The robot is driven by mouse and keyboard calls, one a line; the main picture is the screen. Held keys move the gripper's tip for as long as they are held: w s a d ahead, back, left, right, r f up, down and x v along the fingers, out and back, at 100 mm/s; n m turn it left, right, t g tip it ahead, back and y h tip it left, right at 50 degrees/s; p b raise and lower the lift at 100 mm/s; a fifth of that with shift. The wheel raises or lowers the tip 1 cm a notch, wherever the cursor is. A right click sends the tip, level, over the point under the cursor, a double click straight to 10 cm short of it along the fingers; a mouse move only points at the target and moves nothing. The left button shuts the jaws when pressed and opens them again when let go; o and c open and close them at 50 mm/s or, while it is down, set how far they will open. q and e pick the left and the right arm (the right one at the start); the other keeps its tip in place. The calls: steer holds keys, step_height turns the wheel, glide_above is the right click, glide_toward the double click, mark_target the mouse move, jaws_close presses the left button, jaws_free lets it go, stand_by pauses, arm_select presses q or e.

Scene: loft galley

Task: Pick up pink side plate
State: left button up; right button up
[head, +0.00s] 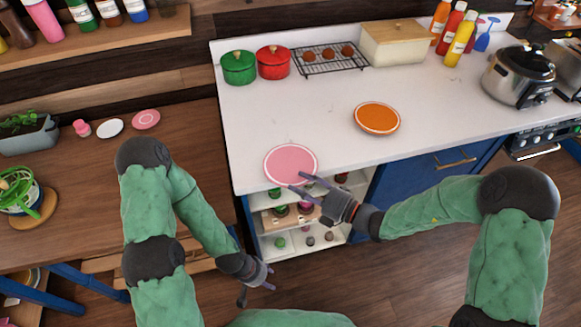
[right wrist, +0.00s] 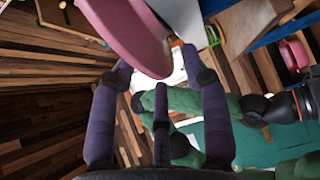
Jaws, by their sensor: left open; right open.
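The pink side plate (head: 291,163) lies at the front edge of the white counter. In the right wrist view the plate (right wrist: 132,32) is large, seen nearly edge-on, and reaches between my spread fingers. My right gripper (head: 299,181) is open at the plate's near right rim; one finger overlaps the rim in the head view. I cannot tell whether it touches. My left gripper (head: 262,284) is open and empty, low over the floor, in front of the shelf unit and away from the plate.
An orange plate (head: 377,118) lies on the white counter (head: 240,125) to the right. Pots, a cooling rack (head: 328,60) and a bread box (head: 393,43) stand behind. Open shelves (head: 270,240) are below the front edge. A smaller pink plate (head: 146,119) lies on the wooden counter.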

mark_target(291, 182)
steer(key=shift+b+x, duration=0.55)
steer(key=shift+x, duration=1.15)
steer(key=shift+s+a, duration=0.1)
steer(key=shift+s, duration=0.1)
steer(key=shift+c, duration=0.2)
jaws_close()
